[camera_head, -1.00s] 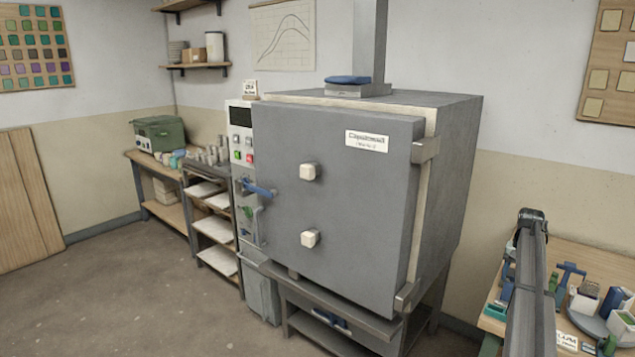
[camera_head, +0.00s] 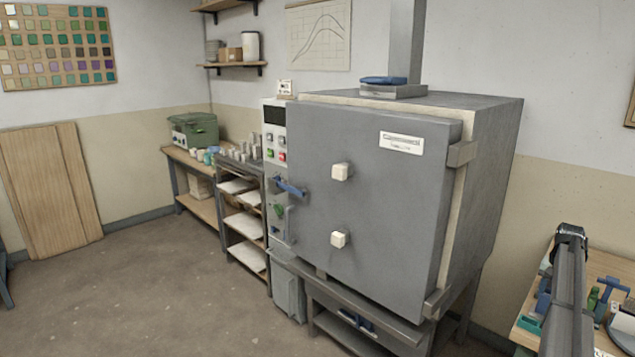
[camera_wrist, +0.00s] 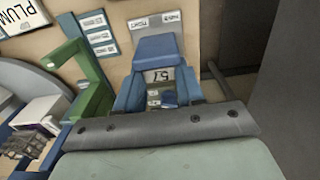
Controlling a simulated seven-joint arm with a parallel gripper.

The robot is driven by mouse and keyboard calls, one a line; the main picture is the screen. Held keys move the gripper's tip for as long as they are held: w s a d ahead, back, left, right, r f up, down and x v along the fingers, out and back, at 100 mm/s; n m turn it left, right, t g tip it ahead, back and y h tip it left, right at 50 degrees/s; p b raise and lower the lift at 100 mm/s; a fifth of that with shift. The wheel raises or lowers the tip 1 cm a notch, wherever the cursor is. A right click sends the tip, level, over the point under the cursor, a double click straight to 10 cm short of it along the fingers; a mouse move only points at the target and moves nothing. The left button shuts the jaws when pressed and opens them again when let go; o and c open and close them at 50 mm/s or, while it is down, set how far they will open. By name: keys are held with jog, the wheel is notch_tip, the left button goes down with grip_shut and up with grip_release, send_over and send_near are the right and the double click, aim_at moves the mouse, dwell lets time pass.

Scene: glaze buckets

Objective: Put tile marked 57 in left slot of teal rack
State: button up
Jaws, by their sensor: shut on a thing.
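In the wrist view, my gripper (camera_wrist: 160,90) has blue fingers that reach out beyond a dark bar and close together. The tile marked 57 (camera_wrist: 165,75) shows between them, its number facing the camera; I take it to be what the jaws hold. Its lower part is hidden. In the head view, my arm reaches over the right-hand table, with its gripper end out of sight. A small teal piece (camera_head: 529,322) at that table's left edge may be the teal rack. Its slots cannot be made out.
A green frame-like object (camera_wrist: 95,80) stands left of my fingers, beside a round grey tray. Printed labels lie on the wooden table (camera_wrist: 220,40). A dark upright surface (camera_wrist: 290,80) bounds the right side. The large grey kiln (camera_head: 370,200) stands left of the table.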

jog(key=shift+r, duration=3.8)
jog(key=shift+s, duration=0.1)
jog(key=s+a, duration=0.5)
jog(key=a, duration=0.4)
jog(key=shift+s+f, duration=0.15)
jog(key=shift+f, duration=3.5)
jog(key=shift+f, duration=0.3)
jog(key=o, duration=1.1)
jog(key=shift+d, duration=0.1)
notch_tip(320, 180, up, 7)
